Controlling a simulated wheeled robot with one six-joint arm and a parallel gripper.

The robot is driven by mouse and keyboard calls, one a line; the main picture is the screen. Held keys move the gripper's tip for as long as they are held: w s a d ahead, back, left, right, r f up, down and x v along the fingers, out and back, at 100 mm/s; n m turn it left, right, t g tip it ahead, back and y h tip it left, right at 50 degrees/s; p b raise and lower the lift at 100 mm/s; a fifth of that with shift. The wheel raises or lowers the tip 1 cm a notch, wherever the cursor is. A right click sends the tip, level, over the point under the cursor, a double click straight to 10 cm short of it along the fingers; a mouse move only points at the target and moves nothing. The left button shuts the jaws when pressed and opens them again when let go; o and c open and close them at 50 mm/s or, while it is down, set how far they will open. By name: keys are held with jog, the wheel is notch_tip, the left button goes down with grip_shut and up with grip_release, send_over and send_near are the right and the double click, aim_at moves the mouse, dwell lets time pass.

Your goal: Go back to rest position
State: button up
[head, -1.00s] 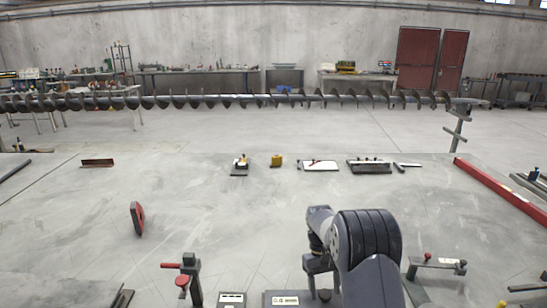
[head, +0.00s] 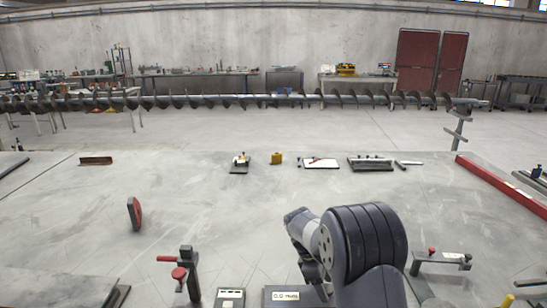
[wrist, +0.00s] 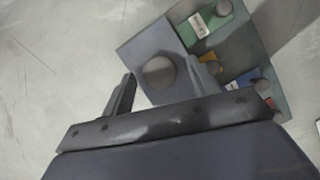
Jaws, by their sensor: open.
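My gripper (wrist: 164,76) is open, its two dark fingers spread apart in the wrist view. A grey plate with a round dark knob (wrist: 158,72) lies beyond the fingers, and the knob appears between them in the picture. I cannot tell how far below it is; no grip on it shows. In the head view my arm bends over at the lower right and points down and left, with the fingers hard to make out. The long auger (head: 230,101) spans the far side horizontally, apart from my arm.
A labelled block (head: 285,296) sits below my arm, with a red-handled clamp (head: 180,273) to its left and a small bracket (head: 440,258) to its right. A red beam (head: 505,187) edges the right. Small tools lie mid-table; the surface between is largely clear.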

jog(key=shift+s+f+n+t+b, duration=0.1)
jog(key=shift+n+t+b, duration=0.4)
jog(key=shift+n+b, duration=0.5)
jog(key=shift+n, duration=0.6)
jog(key=shift+r, duration=0.2)
